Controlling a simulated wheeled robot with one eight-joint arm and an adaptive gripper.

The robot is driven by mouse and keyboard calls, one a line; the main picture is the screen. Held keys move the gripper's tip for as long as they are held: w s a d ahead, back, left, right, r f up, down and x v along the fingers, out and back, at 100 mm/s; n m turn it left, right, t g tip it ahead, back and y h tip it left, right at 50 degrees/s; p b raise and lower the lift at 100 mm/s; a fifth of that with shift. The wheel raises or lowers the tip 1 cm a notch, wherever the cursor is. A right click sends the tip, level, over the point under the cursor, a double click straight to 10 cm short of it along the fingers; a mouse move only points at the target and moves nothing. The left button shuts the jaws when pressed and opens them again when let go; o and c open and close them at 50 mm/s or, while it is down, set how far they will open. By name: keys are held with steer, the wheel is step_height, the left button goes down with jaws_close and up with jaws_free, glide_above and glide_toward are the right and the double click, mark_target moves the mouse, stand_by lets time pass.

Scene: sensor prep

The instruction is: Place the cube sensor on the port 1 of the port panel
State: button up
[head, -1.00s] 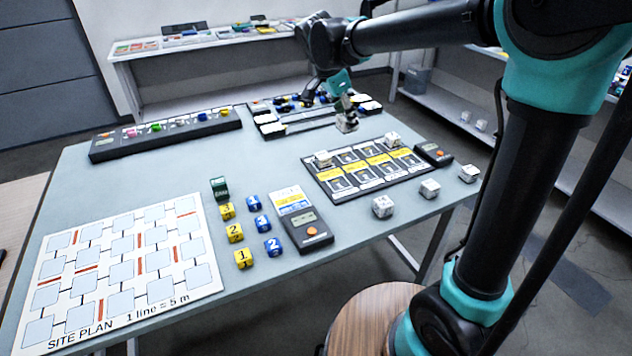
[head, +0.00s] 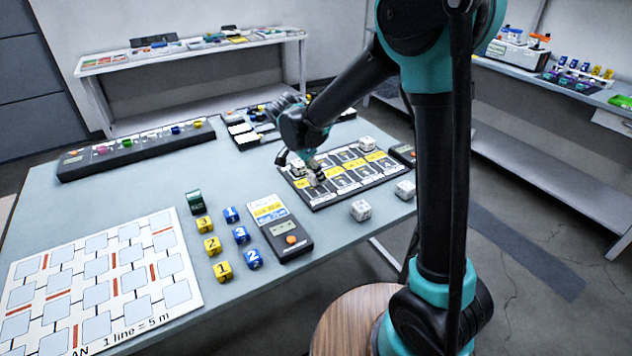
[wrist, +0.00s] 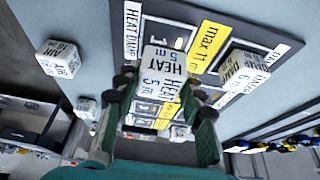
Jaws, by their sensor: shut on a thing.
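My gripper (wrist: 160,120) is shut on a white cube sensor (wrist: 163,72) whose faces read "HEAT 5 m". In the head view my gripper (head: 313,168) is low at the left part of the dark port panel (head: 323,206), which has yellow and white labels. The wrist view shows the panel below the held cube, with a "max 11" label and a slot marked 1 beside the cube. I cannot tell whether the cube touches the panel. Another cube marked "DAMP" (wrist: 240,66) sits on the panel to the right of the held one.
A white cube (head: 367,144) is at the panel's far edge. Loose white cubes (head: 361,210) (head: 405,190) lie on the table near its front edge. A handheld meter (head: 281,228), yellow and blue number blocks (head: 239,235) and a site plan (head: 95,280) lie to the left.

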mark_target(316, 181)
steer(key=shift+f, duration=1.7)
steer(key=o, duration=1.2)
steer(key=shift+f, duration=0.1)
steer(key=shift+c, duration=0.2)
